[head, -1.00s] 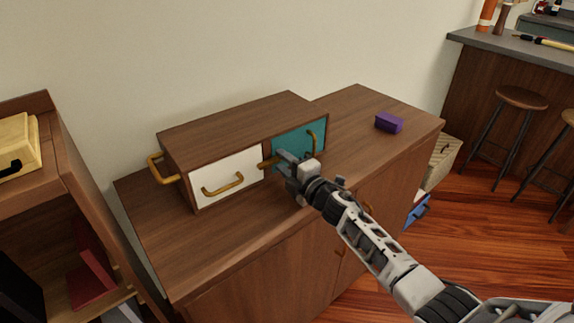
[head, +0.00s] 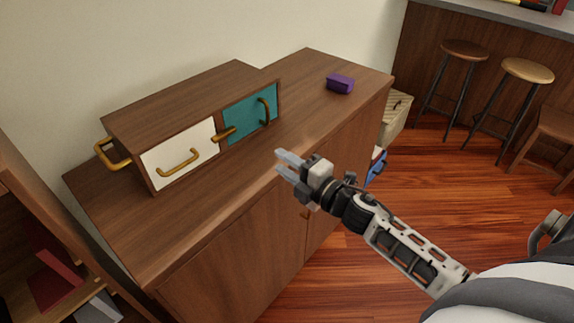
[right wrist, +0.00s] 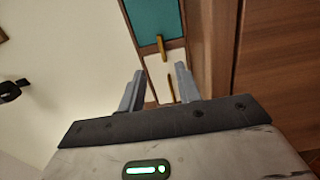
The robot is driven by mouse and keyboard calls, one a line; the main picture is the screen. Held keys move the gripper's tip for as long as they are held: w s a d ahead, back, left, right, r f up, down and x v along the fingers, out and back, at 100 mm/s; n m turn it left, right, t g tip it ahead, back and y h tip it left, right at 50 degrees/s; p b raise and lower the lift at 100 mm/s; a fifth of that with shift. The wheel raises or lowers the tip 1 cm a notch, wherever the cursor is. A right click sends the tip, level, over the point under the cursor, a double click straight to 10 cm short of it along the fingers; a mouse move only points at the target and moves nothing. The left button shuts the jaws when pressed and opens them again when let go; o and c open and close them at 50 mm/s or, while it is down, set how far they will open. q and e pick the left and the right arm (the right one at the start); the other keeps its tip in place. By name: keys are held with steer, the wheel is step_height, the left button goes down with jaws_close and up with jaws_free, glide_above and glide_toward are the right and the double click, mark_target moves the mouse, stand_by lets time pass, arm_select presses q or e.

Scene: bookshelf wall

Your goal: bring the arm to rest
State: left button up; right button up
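My right gripper (head: 281,164) hangs in the air in front of the cabinet's front edge, with its fingers pointing up and left. In the right wrist view its two fingers (right wrist: 159,87) stand apart with nothing between them. My left gripper is not in view.
The drawer box and a purple block (head: 340,84) sit on the wooden cabinet (head: 225,240). A bookshelf (head: 25,215) stands at the left. Stools (head: 527,70) stand by a counter at the right. Open wooden floor lies right of the cabinet.

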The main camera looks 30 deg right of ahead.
stand_by(0.5)
steer(key=s+a+f+m+g, duration=0.2)
steer(key=s+a+f+m, duration=0.1)
steer(key=s+m, duration=0.3)
steer(key=s+a+f+m+g+h, duration=0.1)
steer(key=s+a+f+m+g, duration=0.1)
steer(key=s+a+f+m, duration=0.2)
steer(key=s+a+f+m+g+h, duration=0.1)
steer(key=s+a+f+m, duration=0.3)
steer(key=s+m, duration=0.4)
steer(key=shift+s+f+g, duration=0.45)
steer(key=shift+f+g, duration=0.1)
steer(key=shift+g, duration=0.35)
